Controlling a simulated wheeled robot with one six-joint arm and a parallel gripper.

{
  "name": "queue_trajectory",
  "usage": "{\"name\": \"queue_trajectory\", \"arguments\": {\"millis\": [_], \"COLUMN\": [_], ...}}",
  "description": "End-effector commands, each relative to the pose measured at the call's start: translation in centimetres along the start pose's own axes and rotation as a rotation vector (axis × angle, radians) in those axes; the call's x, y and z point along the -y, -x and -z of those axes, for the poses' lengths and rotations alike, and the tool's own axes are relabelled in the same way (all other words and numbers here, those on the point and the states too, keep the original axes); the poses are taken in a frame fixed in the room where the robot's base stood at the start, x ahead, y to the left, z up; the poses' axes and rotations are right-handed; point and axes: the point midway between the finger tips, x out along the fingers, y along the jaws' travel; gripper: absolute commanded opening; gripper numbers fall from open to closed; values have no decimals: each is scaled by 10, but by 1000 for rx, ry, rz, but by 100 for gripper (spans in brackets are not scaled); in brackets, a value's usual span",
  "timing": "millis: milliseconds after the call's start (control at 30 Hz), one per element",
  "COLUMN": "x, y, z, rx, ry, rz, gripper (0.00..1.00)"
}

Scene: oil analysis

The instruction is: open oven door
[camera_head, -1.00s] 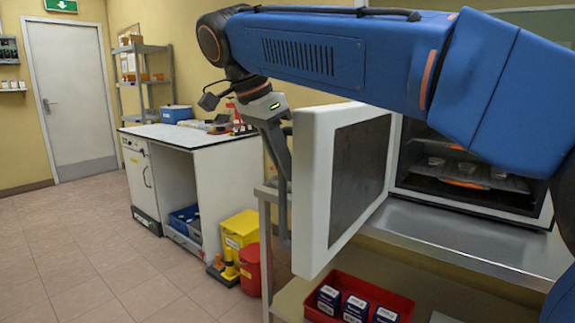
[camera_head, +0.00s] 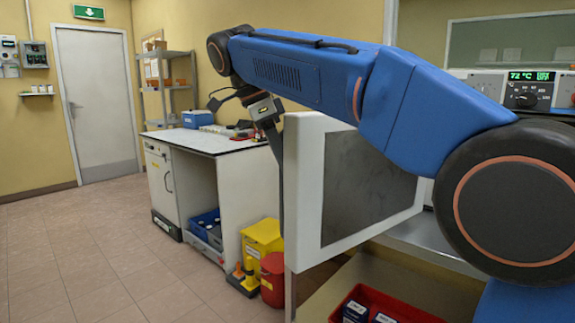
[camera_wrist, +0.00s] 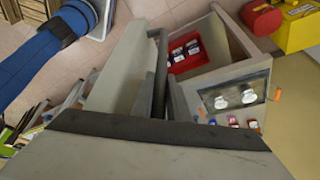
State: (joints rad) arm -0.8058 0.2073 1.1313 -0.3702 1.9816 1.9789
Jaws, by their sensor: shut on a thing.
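The oven door (camera_head: 302,190) is a thick white panel with a dark inner face, standing swung open in the head view. Its inner face is turned toward the head camera. My gripper (camera_head: 273,130) is at the door's outer left side, shut on the slim upright door handle (camera_head: 281,195). The fingertips are partly hidden in the head view. In the wrist view, my gripper (camera_wrist: 160,65) is around the dark bar beside the pale door (camera_wrist: 115,72). The oven interior (camera_wrist: 235,93) shows there with white dishes; my arm hides it in the head view.
A red bin (camera_head: 385,304) with boxes sits under the oven bench. The tiled floor at left is clear.

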Motion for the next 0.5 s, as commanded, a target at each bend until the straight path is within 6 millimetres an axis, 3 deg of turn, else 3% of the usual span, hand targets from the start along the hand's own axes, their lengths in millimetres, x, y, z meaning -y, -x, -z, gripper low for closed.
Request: {"name": "queue_trajectory", "arguments": {"millis": [367, 400, 467, 500], "x": [0, 0, 1, 1], "y": [0, 0, 0, 0], "z": [-2, -2, -2, -2], "rx": [3, 3, 3, 2], "ry": [1, 1, 1, 1], "rz": [-1, -1, -1, -1], "gripper": [0, 22, 33, 33]}}
